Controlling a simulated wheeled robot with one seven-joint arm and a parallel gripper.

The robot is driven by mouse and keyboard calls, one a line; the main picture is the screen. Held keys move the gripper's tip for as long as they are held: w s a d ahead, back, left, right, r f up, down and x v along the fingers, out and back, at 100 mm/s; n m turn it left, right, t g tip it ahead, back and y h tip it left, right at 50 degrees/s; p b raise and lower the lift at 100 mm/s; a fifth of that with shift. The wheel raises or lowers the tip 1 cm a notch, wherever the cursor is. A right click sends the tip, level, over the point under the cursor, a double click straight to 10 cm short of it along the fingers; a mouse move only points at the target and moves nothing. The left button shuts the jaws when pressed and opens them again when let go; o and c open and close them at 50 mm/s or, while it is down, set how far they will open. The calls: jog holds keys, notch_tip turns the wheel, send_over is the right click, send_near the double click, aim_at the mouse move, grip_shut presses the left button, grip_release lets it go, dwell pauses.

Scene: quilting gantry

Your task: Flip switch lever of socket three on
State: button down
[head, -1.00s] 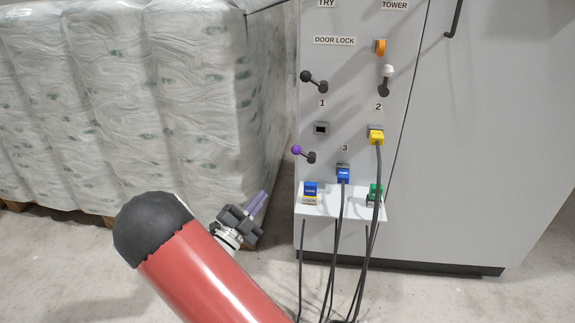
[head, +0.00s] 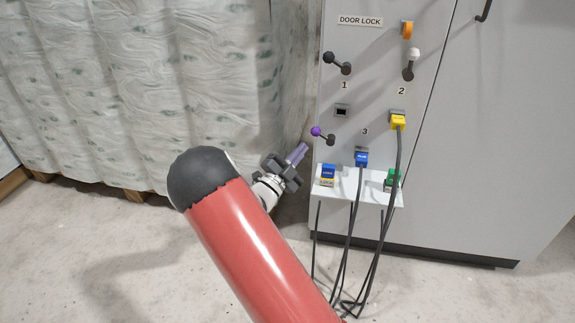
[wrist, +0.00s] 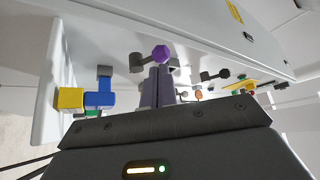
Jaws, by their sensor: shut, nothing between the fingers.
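The lever beside the label 3 has a purple knob (head: 316,131) on a dark arm, left of socket three (head: 361,150). The knob points up and left from its pivot. A blue plug (head: 361,160) sits in socket three, with a cable hanging down. My gripper (head: 301,151) has purple fingers, shut with nothing between them, just below and left of the knob. In the wrist view the purple knob (wrist: 161,53) shows just beyond the tips of my fingers (wrist: 158,82). Whether they touch I cannot tell.
Above are a black-knobbed lever (head: 328,58) by label 1 and a white-knobbed lever (head: 414,54) by label 2. A yellow plug (head: 398,122) is at socket two. A shelf (head: 345,190) with plugs juts out below, cables hanging. A wrapped pallet stack (head: 140,90) stands left.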

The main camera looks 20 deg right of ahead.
aim_at(315, 133)
jog(key=x, duration=0.3)
jog(key=shift+w+d+r, duration=0.1)
jog(key=shift+w+d, duration=0.05)
jog(key=shift+d, duration=0.1)
jog(key=shift+r+m+g+b, duration=0.35)
jog(key=shift+m+g+b, duration=0.4)
jog(key=shift+m, duration=0.25)
jog(key=shift+r+m+b, duration=0.1)
jog(key=shift+m+b, duration=0.2)
jog(key=shift+b, duration=0.05)
jog(key=r+m+y+b, duration=0.1)
jog(key=m, duration=0.1)
jog(key=d+r+m+g+y+b, duration=0.1)
jog(key=m, duration=0.1)
jog(key=s+r+m+g+b, duration=0.1)
jog(key=b, duration=0.1)
jog(key=shift+s+d+m+g+y, duration=0.1)
jog(key=shift+d+m+g+y, duration=0.2)
jog(key=shift+m+y, duration=0.1)
jog(key=shift+s+d+r+m+g+y, duration=0.15)
jog(key=shift+d+r+m+y, duration=0.1)
jog(key=shift+m+y, duration=0.2)
jog(key=shift+s+d+r+m+g+y, duration=0.15)
jog(key=shift+d+r+m+y, duration=0.15)
jog(key=shift+m, duration=0.25)
jog(key=shift+a+f, duration=0.1)
jog(key=shift+a, duration=0.1)
